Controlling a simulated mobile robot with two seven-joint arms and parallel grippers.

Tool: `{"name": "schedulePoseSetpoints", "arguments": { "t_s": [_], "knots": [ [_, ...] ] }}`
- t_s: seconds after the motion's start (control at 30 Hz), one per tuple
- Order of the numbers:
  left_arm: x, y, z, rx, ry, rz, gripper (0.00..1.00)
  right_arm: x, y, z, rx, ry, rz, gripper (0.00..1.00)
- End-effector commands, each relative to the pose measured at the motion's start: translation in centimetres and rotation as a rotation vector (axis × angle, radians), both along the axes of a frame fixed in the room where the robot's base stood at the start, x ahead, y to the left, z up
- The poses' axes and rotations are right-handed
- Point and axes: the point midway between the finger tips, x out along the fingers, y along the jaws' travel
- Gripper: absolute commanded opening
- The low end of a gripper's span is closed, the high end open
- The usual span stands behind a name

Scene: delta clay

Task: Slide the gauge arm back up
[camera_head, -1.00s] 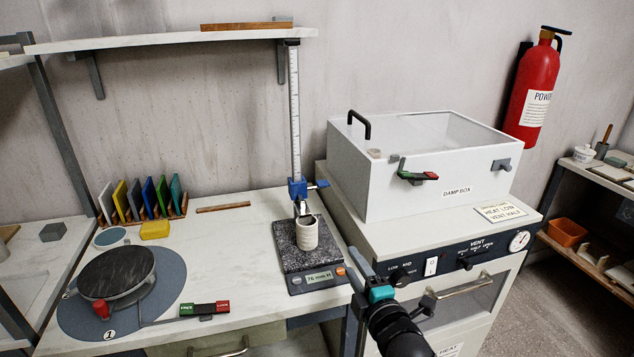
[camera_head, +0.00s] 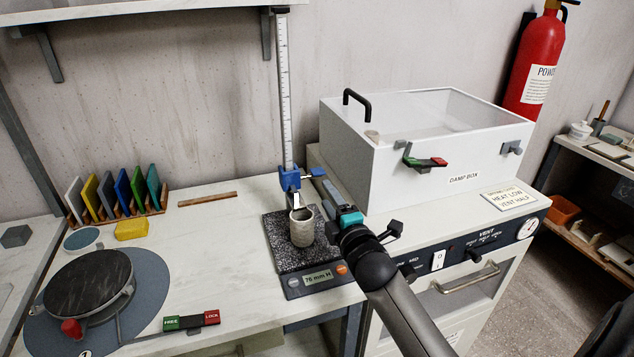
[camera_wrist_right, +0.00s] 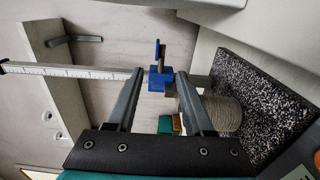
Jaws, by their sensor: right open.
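The gauge stands on the bench, with a tall white ruled post (camera_head: 284,95) and a dark speckled base (camera_head: 292,255) whose display reads 76 mm H. Its blue arm carriage (camera_head: 289,180) sits low on the post, just above a pale ribbed clay cup (camera_head: 302,228) on the base. My right gripper (camera_head: 320,182) is open beside the carriage, on its right. In the right wrist view the blue carriage (camera_wrist_right: 158,82) shows between the tips of the two spread fingers (camera_wrist_right: 160,76); I cannot tell whether they touch it. My left gripper is out of view.
A white damp box (camera_head: 420,140) stands on the cabinet close to the right of the gauge. A shelf (camera_head: 130,8) hangs above at the left. A turntable (camera_head: 88,285) and a rack of coloured tiles (camera_head: 120,205) are on the left of the bench.

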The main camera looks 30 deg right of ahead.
Motion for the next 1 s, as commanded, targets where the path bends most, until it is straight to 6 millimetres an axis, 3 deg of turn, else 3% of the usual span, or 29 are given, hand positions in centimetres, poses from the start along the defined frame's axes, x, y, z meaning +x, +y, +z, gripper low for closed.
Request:
{"name": "schedulePoseSetpoints", "arguments": {
  "t_s": [0.2,0.5,1.0],
  "knots": [
    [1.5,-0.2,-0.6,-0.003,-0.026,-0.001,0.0,3.3,-0.8,0.0,0.0,-0.001,0.0,0.52],
    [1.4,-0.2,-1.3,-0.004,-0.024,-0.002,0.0,6.8,-1.6,0.0,0.0,-0.002,0.001,0.52],
    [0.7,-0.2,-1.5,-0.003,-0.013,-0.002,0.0,7.7,-1.8,0.0,0.0,0.0,0.001,0.51]
  ]
}}
